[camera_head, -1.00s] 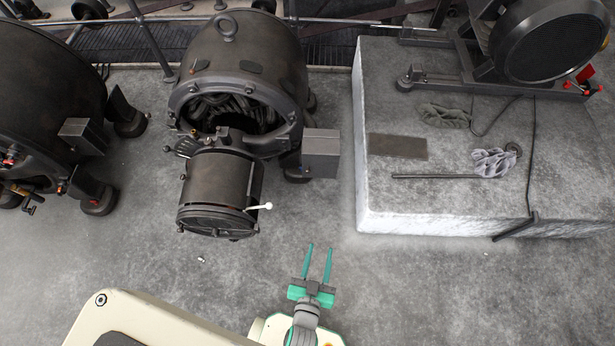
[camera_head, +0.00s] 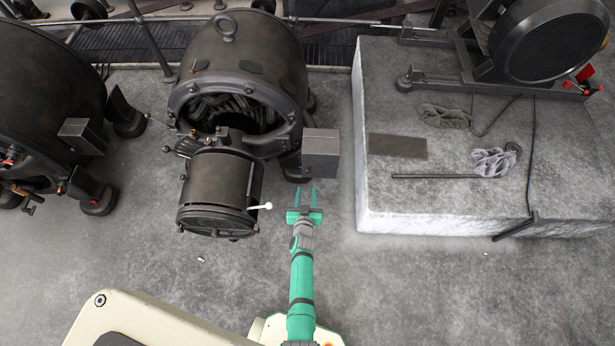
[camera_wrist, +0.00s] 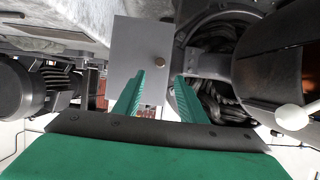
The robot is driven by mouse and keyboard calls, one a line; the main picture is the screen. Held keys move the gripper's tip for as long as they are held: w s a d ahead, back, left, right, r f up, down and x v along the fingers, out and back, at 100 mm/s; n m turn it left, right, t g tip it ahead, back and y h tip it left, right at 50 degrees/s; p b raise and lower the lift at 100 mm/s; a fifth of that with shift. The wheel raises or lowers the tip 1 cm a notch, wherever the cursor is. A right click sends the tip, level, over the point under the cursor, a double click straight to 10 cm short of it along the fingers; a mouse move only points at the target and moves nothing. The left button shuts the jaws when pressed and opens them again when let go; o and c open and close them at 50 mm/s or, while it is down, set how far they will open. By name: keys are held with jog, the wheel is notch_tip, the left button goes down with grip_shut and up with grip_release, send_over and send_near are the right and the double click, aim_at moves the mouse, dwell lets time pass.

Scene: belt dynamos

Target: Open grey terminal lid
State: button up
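The grey terminal box (camera_head: 320,150) sits on the right side of the middle dynamo (camera_head: 245,55). In the wrist view its flat grey lid (camera_wrist: 138,45) looks closed, with a small round brass knob (camera_wrist: 160,62) near its right edge. My gripper (camera_head: 306,188) is open and empty, just below the box in the head view, fingers pointing toward it. In the wrist view the two green fingers (camera_wrist: 159,78) are apart, with the knob between and slightly beyond their tips. I see no contact with the lid.
A white-knobbed lever (camera_head: 266,206) on the dynamo's front drum (camera_head: 215,190) is left of my gripper; its white ball (camera_wrist: 291,117) is at right in the wrist view. A pale stone plinth (camera_head: 450,215) stands to the right. The floor between is clear.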

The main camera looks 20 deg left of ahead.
jog(key=x, duration=1)
jog(key=shift+w, duration=0.15)
jog(key=shift+f, duration=0.1)
grip_shut()
